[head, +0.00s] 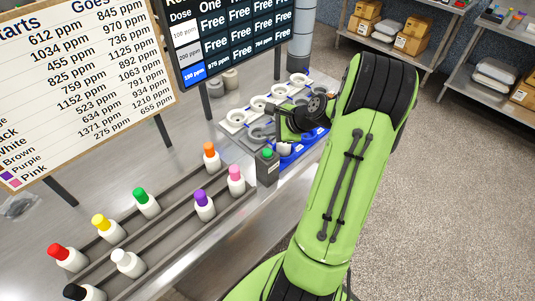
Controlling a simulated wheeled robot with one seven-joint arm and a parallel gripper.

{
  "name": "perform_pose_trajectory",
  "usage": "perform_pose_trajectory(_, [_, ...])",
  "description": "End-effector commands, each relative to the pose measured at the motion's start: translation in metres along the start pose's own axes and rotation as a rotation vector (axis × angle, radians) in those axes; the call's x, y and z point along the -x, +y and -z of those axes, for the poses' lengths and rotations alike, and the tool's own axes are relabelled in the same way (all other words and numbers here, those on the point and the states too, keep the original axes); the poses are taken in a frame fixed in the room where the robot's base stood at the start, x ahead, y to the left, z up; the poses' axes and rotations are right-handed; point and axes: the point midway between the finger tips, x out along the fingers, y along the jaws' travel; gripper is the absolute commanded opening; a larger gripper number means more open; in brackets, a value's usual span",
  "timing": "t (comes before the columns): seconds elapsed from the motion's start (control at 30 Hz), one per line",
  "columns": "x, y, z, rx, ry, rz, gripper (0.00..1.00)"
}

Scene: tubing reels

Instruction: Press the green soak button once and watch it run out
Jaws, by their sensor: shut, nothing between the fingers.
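The green soak button (267,153) sits on top of a small dark box (267,171) at the near left corner of the reel station. My gripper (284,149) is at the end of my green arm, just right of the button and partly hidden by my own wrist. It looks shut and empty, apart from the button in this view. Whether the button is pressed down cannot be told. The station behind holds several white and grey round reels (236,118) on a light tray with blue parts.
Bottles with coloured caps, such as green (146,203) and purple (204,205), stand in rails on the metal bench. Two sign boards, one a white list (80,90) and one a dark dose board (225,40), rise behind. Shelves with boxes (412,38) stand far right; the floor there is clear.

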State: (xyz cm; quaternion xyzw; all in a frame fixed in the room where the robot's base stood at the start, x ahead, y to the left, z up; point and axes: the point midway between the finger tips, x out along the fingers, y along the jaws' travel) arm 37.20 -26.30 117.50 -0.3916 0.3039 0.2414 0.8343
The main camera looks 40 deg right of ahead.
Motion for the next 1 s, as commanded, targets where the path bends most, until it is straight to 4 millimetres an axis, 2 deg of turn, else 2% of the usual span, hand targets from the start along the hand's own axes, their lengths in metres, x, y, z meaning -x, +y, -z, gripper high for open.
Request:
perform_pose_trajectory(0.03, [-0.012, 0.009, 0.009, 0.001, 0.000, 0.000, 0.00])
perform_pose_trajectory(0.1, [-0.020, 0.015, 0.015, 0.000, 0.000, 0.000, 0.00])
perform_pose_trajectory(0.33, [-0.039, 0.029, 0.029, -0.001, 0.000, -0.001, 0.00])
perform_pose_trajectory(1.0, [-0.038, 0.028, 0.028, 0.001, 0.001, 0.000, 0.00])
